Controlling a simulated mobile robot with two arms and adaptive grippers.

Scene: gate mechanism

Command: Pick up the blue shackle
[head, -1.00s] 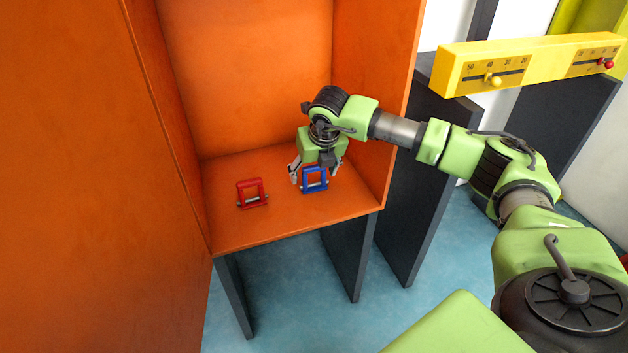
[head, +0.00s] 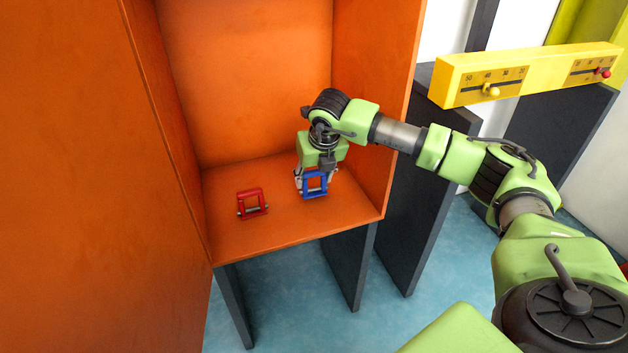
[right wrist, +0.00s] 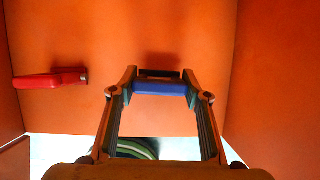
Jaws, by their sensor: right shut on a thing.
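The blue shackle (head: 313,185) stands upright on the floor of the orange cabinet, near its right side. It also shows in the right wrist view (right wrist: 160,89) as a blue bar between the fingertips. My right gripper (head: 316,179) reaches down from above and is shut on the blue shackle. In the right wrist view my right gripper (right wrist: 160,90) has one finger against each end of the bar. My left gripper is not in view.
A red shackle (head: 252,203) stands to the left on the same cabinet floor (head: 240,240). The cabinet's right wall (head: 368,100) is close to my right arm. A yellow slider panel (head: 530,70) stands at the upper right.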

